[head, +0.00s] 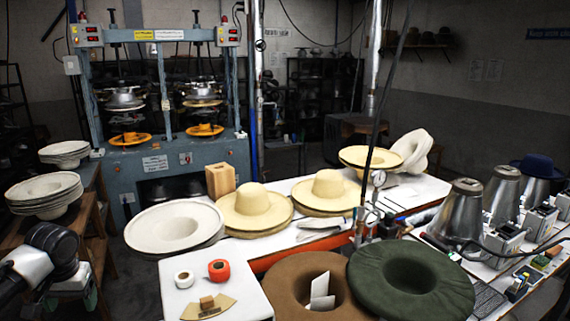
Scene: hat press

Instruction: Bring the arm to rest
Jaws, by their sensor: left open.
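My left arm comes in at the lower left edge, with dark and white links. The fingers are partly lost against the dark floor. My right gripper is not in view.
A wooden stand with stacked white hat blanks (44,192) is close behind my left arm. A white table (225,300) with tape rolls stands to its right. A blue hat press (150,170) is behind. Hats (328,188) cover the long bench.

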